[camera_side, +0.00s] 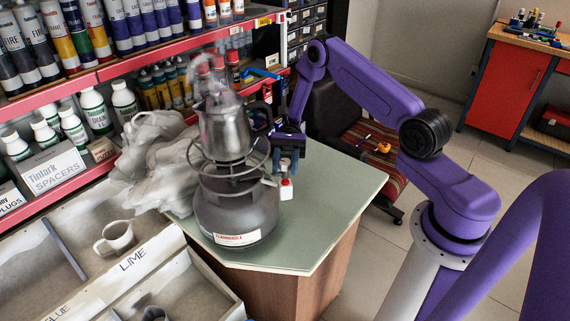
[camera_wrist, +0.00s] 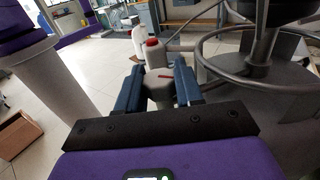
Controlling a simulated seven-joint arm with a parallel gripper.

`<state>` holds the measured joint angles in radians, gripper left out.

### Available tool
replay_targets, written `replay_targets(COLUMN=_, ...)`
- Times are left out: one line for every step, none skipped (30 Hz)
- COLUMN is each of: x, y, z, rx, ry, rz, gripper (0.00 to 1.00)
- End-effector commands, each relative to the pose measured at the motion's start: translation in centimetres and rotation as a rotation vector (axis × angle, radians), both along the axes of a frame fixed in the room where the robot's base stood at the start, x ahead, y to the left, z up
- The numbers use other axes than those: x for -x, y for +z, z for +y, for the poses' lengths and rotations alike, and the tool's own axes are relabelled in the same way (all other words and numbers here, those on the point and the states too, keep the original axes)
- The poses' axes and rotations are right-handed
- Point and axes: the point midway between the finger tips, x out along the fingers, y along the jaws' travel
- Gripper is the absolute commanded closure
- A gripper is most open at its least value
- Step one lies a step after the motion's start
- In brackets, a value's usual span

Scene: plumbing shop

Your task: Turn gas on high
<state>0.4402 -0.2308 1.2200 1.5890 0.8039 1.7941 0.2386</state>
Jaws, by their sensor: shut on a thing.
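A grey gas cylinder (camera_side: 236,212) with a red-and-white label stands on the green-topped counter. A ring-framed burner (camera_side: 232,170) sits on it and carries a metal kettle (camera_side: 224,127). A pale valve with a red part (camera_side: 286,188) sticks out on the cylinder's right side. My gripper (camera_side: 287,160) reaches down beside the burner at this valve. In the wrist view my gripper (camera_wrist: 159,88) is shut on the pale valve knob (camera_wrist: 159,84), which has a red mark on its face. A red cap (camera_wrist: 152,42) shows just beyond it. A flame is not clearly visible.
The burner's wire ring (camera_wrist: 255,58) is close to my right finger. A crumpled grey-white bundle (camera_side: 155,158) lies left of the cylinder. Shelves of bottles (camera_side: 125,103) stand behind. The counter's right part (camera_side: 335,185) is clear. A mug (camera_side: 115,238) sits in a bin at left.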

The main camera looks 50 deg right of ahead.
Motion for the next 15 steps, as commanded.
replay_targets(x=-0.05, y=0.46, z=-0.03, rx=-0.014, ry=0.008, rz=0.004, gripper=0.95)
replay_targets(x=-0.05, y=0.47, z=-0.03, rx=-0.014, ry=0.012, rz=0.004, gripper=0.95)
replay_targets(x=-0.04, y=0.48, z=-0.04, rx=-0.014, ry=0.015, rz=0.004, gripper=0.95)
replay_targets(x=-0.04, y=0.48, z=-0.04, rx=-0.015, ry=0.017, rz=0.004, gripper=0.95)
replay_targets(x=-0.04, y=0.48, z=-0.04, rx=-0.015, ry=0.018, rz=0.004, gripper=0.95)
replay_targets(x=-0.04, y=0.49, z=-0.04, rx=-0.015, ry=0.019, rz=0.004, gripper=0.95)
replay_targets(x=-0.04, y=0.49, z=-0.04, rx=-0.015, ry=0.019, rz=0.004, gripper=0.95)
replay_targets(x=-0.04, y=0.49, z=-0.04, rx=-0.015, ry=0.019, rz=0.004, gripper=0.95)
replay_targets(x=-0.04, y=0.50, z=-0.04, rx=-0.015, ry=0.019, rz=0.004, gripper=0.95)
replay_targets(x=-0.04, y=0.50, z=-0.04, rx=-0.015, ry=0.019, rz=0.004, gripper=0.95)
replay_targets(x=-0.04, y=0.50, z=-0.04, rx=-0.015, ry=0.019, rz=0.004, gripper=0.95)
replay_targets(x=-0.04, y=0.51, z=-0.04, rx=-0.015, ry=0.019, rz=0.004, gripper=0.95)
replay_targets(x=-0.04, y=0.51, z=-0.04, rx=-0.015, ry=0.019, rz=0.004, gripper=0.95)
replay_targets(x=-0.04, y=0.51, z=-0.04, rx=-0.015, ry=0.018, rz=0.004, gripper=0.95)
replay_targets(x=-0.04, y=0.51, z=-0.04, rx=-0.017, ry=0.018, rz=0.004, gripper=0.61)
